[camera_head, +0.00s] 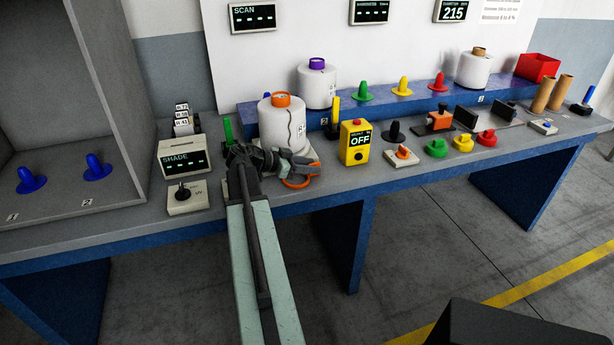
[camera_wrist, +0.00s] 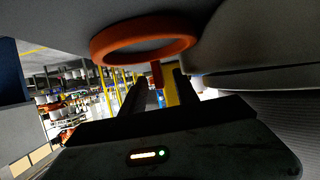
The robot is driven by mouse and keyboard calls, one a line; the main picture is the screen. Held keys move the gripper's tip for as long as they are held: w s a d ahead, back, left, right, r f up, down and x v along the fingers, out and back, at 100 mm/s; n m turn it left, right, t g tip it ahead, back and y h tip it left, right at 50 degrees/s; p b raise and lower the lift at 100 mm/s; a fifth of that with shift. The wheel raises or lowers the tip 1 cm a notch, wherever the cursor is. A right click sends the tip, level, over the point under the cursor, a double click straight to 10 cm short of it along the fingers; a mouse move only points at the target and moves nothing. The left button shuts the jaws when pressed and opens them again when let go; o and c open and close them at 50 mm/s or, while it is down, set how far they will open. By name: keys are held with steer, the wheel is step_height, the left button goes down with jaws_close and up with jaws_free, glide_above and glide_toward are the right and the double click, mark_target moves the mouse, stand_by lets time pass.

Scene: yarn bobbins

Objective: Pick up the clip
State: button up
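An orange ring with a short stem (camera_head: 298,183), which I take to be the clip, is at the front edge of the bench, below the bobbin with the orange top. The ring (camera_wrist: 145,37) also shows large at the top of the wrist view, with its stem pointing down between my fingertips. My gripper (camera_head: 306,167) is at the ring, just in front of that bobbin. In the wrist view, my gripper's fingers (camera_wrist: 158,92) stand apart, with a gap on each side of the stem. The fingers partly hide the ring in the head view.
The white bobbin (camera_head: 282,128) with the orange top stands close behind my gripper. A yellow box marked OFF (camera_head: 355,142) stands to the right. A SHADE display (camera_head: 185,160) and a small joystick box (camera_head: 187,197) are to the left. The floor in front is clear.

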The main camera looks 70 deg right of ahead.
jaws_close()
steer(key=shift+r, duration=0.2)
step_height(320, 180, up, 18)
steer(key=p, duration=1.8)
steer(key=shift+f, duration=0.15)
steer(key=shift+w+a, duration=0.1)
steer(key=shift+w, duration=0.05)
